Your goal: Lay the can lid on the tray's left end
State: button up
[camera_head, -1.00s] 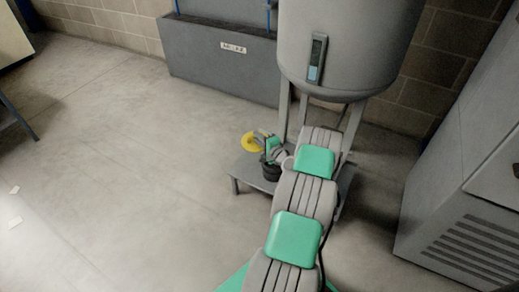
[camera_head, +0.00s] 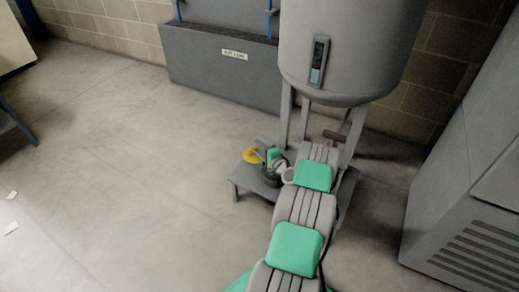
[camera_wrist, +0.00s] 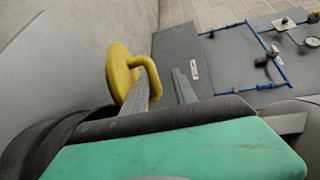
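The can lid (camera_head: 252,156) is a yellow disc at the left end of a low grey platform (camera_head: 246,180), the only tray-like surface I see, under the tank. In the wrist view the lid (camera_wrist: 122,72) shows a raised yellow loop handle. My gripper (camera_wrist: 164,84) is at the handle with its fingers apart. One finger lies between the disc and the loop, the other outside it, with a gap beside the handle. In the head view my gripper (camera_head: 266,156) is just right of the lid. Whether the lid's underside touches the platform is hidden.
A large grey tank (camera_head: 350,45) on legs stands over the platform, close to my arm. A grey trough (camera_head: 215,75) with a white label stands by the wall. A grey vented cabinet (camera_head: 465,210) is at right. The floor (camera_head: 120,170) at left is mostly clear.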

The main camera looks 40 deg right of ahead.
jog(key=shift+r+p, duration=0.4)
jog(key=p+v, duration=0.3)
jog(key=v, duration=0.9)
jog(key=w+a+r+n+g+y, duration=0.25)
jog(key=w+a+r+n, duration=0.2)
jog(key=a, duration=0.35)
jog(key=w+a+r+n+g+y, duration=0.25)
jog(key=w+a+n+y, duration=0.2)
jog(key=a, duration=0.25)
jog(key=s+a+r+n+g, duration=0.1)
jog(key=a+r+n+g, duration=0.5)
jog(key=a, duration=0.6)
jog(key=s+a+r+n+g+h, duration=0.1)
jog(key=s+a+r+n, duration=0.1)
jog(key=s, duration=0.5)
jog(key=s+a+r+n+g+h, duration=0.1)
jog(key=s+a+r+n+h, duration=0.1)
jog(key=s+a+r, duration=0.3)
jog(key=s+a+r+n+h, duration=0.1)
jog(key=s+a+r, duration=0.2)
jog(key=s+a, duration=0.4)
jog(key=s, duration=0.3)
jog(key=shift+s+r+n+g, duration=0.2)
jog(key=shift+s+n+g, duration=0.1)
jog(key=shift+n+g, duration=0.1)
